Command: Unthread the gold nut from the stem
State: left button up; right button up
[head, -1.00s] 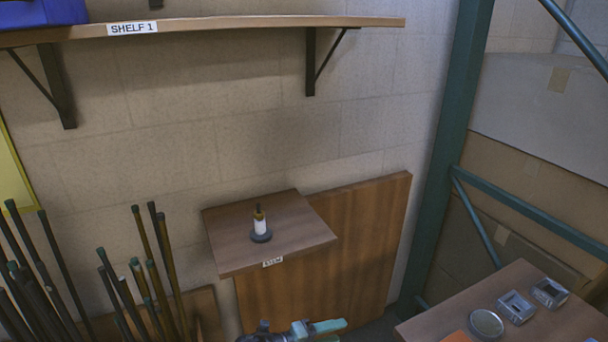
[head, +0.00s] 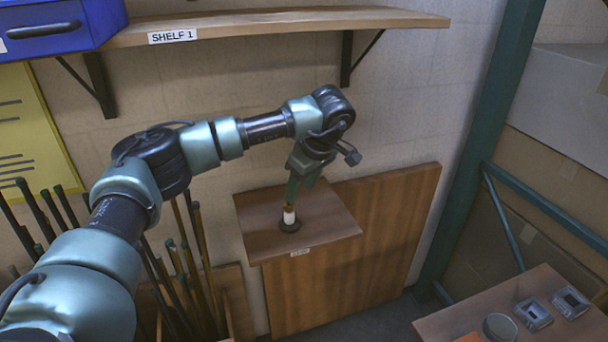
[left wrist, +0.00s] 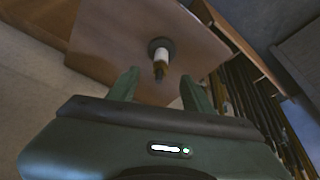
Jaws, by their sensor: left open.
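The stem (head: 289,217) stands upright on a small wooden ledge (head: 262,236), with a dark round base and a white body. The gold nut (head: 289,206) is a small yellowish band near the stem's top. In the left wrist view, the stem (left wrist: 161,56) and the gold nut (left wrist: 159,68) show beyond and between the fingers. My left gripper (head: 303,186) is open and empty, pointing down just above the stem; its fingers also show in the left wrist view (left wrist: 160,87). The nut's threads are too small to see. My right gripper is out of view.
A shelf (head: 290,22) with a blue bin (head: 60,25) runs above the arm. Several dark rods (head: 190,260) stand at the lower left. A second table (head: 450,325) at the lower right holds small metal parts. A teal post (head: 490,140) rises at the right.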

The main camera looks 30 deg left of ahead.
aim_at(291, 206)
pick_arm(q)
jog(key=shift+y, duration=0.3)
jog(key=x, duration=0.2)
jog(key=p+x, duration=0.1)
jog(key=a+p+x, duration=0.1)
jog(key=x, duration=0.1)
jog(key=shift+w+a+f, duration=0.1)
jog(key=shift+a, duration=0.15)
jog(key=shift+w+a+f, duration=0.1)
jog(key=shift+a+f, duration=0.05)
jog(key=shift+f, duration=0.55)
grip_shut()
jog(key=shift+r+p, duration=0.85)
jog(key=shift+r, duration=0.1)
jog(key=shift+r+p, duration=1.4)
jog(key=shift+r, duration=0.75)
